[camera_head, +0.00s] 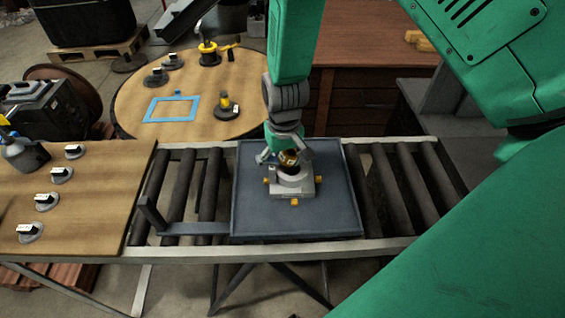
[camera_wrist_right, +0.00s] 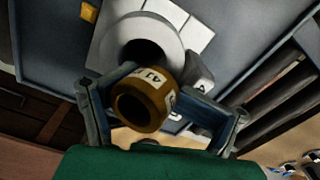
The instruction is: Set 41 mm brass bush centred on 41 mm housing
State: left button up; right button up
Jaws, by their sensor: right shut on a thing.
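The brass bush (camera_wrist_right: 126,106) is a short brown-gold ring with a white label reading 41. My right gripper (camera_head: 288,152) is shut on it, with the fingers on either side of it in the wrist view. The bush also shows as a small gold piece in the head view (camera_head: 288,158). The pale grey housing (camera_head: 294,184) stands under the gripper on a dark tray. In the wrist view the housing (camera_wrist_right: 110,45) shows a dark round bore, which the bush partly overlaps. I cannot tell whether they touch. My left gripper is not in view.
The dark tray (camera_head: 258,215) lies on a roller conveyor (camera_head: 390,185). Small yellow blocks sit around the housing. A wooden table (camera_head: 80,215) with labelled pieces stands at the left. A round table (camera_head: 135,115) with a blue frame (camera_head: 150,112) stands behind.

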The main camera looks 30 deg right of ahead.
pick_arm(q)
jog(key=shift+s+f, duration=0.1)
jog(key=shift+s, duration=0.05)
pick_arm(e)
jog(key=shift+s+f, duration=0.15)
jog(key=shift+f, duration=0.1)
